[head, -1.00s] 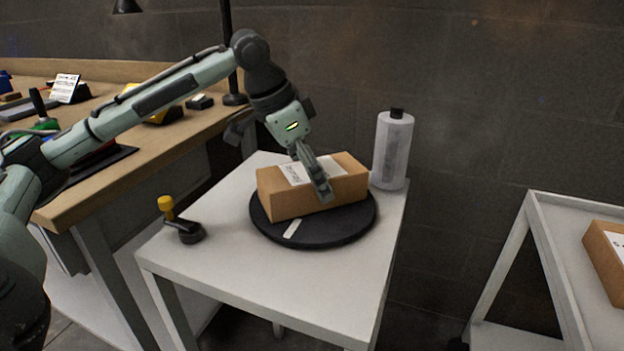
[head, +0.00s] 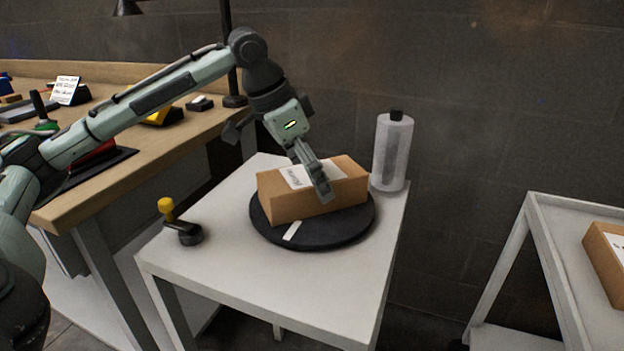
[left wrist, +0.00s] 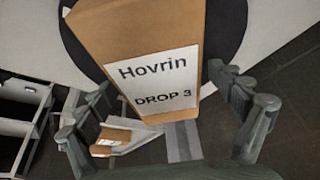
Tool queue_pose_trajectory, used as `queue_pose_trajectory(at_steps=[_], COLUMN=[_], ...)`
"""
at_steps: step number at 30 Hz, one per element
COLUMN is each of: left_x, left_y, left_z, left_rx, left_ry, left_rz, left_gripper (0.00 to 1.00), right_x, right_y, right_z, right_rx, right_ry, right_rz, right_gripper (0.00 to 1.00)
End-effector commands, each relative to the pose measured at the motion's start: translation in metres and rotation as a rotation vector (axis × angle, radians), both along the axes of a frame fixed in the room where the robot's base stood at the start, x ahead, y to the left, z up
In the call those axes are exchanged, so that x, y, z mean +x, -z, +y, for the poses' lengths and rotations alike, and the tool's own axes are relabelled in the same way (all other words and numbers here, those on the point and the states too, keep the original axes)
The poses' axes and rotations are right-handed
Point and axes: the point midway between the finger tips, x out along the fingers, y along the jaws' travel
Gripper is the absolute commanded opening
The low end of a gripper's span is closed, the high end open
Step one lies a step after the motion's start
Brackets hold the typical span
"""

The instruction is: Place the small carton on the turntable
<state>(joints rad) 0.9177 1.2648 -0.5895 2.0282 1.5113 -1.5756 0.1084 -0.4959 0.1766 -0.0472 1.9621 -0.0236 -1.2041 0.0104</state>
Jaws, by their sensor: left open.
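A brown small carton (head: 290,204) with a white label rests on the black round turntable (head: 312,240) in the head view. In the left wrist view the carton (left wrist: 110,40) fills the upper middle, its label reading "Hovrin DROP 3", above the dark turntable (left wrist: 232,30). My left gripper (head: 325,193) is at the carton's right part. In the left wrist view its fingers (left wrist: 165,115) stand apart on either side of the carton's near end, with a gap visible on the right. The turntable's far side is hidden behind the carton. My right gripper is not in view.
The turntable sits on a white table (head: 220,265). A white bottle with a black cap (head: 392,152) stands at its back right corner. A yellow-knobbed black tool (head: 182,228) stands at left. Another carton (head: 608,258) lies on a white cart (head: 560,230) at right. A wooden bench (head: 170,145) is at left.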

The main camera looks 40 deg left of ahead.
Motion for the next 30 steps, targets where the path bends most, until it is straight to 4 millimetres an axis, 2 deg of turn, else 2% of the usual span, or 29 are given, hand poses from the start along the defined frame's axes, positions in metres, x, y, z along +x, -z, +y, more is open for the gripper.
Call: queue_pose_trajectory(at_steps=[4, 7, 15, 21, 30], left_x=[-0.008, -0.016, -0.031, -0.036, -0.036], left_y=[-0.028, -0.05, -0.094, -0.104, -0.104], left_z=[0.006, 0.01, 0.02, 0.023, 0.023], left_rx=[0.0, 0.0, -0.001, -0.001, -0.001], left_ry=[-0.001, -0.001, -0.001, -0.001, -0.001], left_rz=[-0.005, -0.006, -0.003, -0.002, -0.001], left_gripper=[0.93, 0.93, 0.93, 0.93, 0.93], right_x=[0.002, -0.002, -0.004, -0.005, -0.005], right_y=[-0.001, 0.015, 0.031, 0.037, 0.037], right_z=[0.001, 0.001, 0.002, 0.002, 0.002], right_rx=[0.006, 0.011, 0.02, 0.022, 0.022], right_ry=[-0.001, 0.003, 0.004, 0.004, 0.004], right_rz=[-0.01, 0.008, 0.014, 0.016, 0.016], right_gripper=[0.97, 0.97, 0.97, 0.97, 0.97])
